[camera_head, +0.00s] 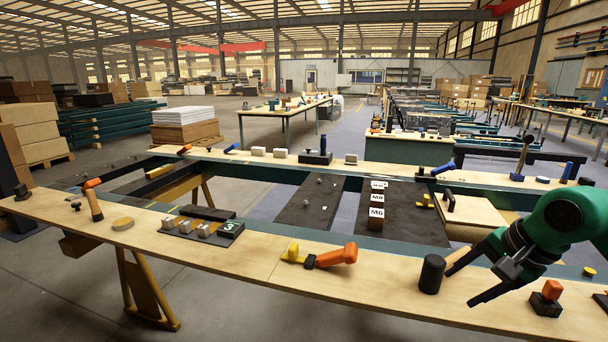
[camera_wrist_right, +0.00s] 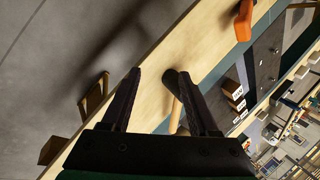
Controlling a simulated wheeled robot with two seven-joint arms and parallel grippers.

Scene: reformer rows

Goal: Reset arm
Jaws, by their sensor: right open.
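My right gripper (camera_head: 464,286) reaches in from the right, low over the front wooden beam. Its two dark fingers are spread, and it also shows in the right wrist view (camera_wrist_right: 157,82). A mallet with an upright black cylinder head (camera_head: 432,274) stands by the fingertips. Its pale wooden handle (camera_wrist_right: 175,114) shows between the fingers in the wrist view, nearer the right-hand finger. I cannot tell whether a finger touches it. My left gripper is not in view.
An orange-handled tool (camera_head: 337,256) lies left of the mallet on the front beam. A small block with an orange top (camera_head: 547,298) stands right of the gripper. Dark mats (camera_head: 415,222) with labelled blocks lie behind. The beam between the orange tool and mallet is clear.

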